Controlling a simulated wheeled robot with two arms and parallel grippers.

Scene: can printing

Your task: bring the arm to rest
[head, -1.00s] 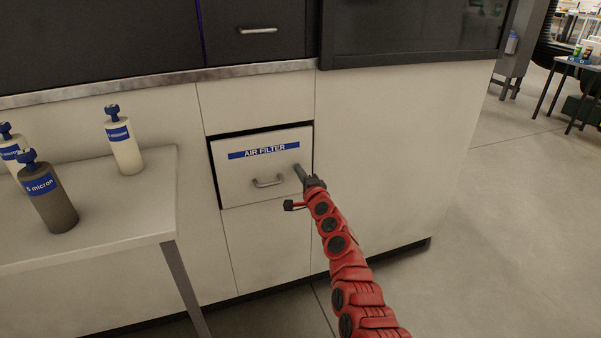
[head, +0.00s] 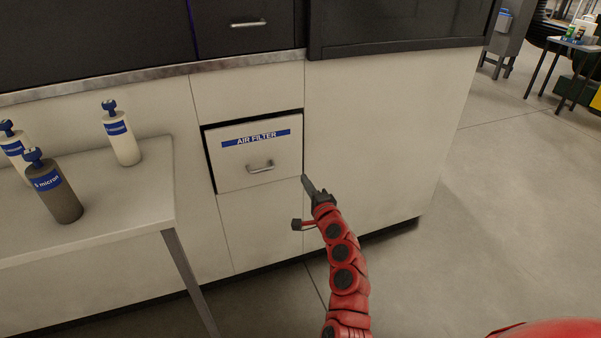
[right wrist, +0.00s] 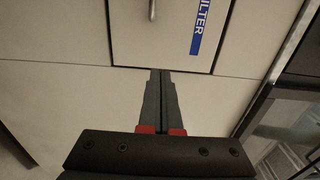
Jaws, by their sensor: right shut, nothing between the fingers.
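My right arm (head: 342,262) is red and reaches up from the bottom of the head view. My right gripper (head: 307,183) is shut and empty, just right of and below the handle of the AIR FILTER drawer. I cannot tell whether the tips touch the cabinet. My left gripper is not in view.
The AIR FILTER drawer (head: 235,168) has a dark gap along its top and left edges. A table (head: 110,215) at the left holds a dark bottle (head: 58,190) and two pale bottles (head: 122,138). Floor at the right (head: 480,210) is open.

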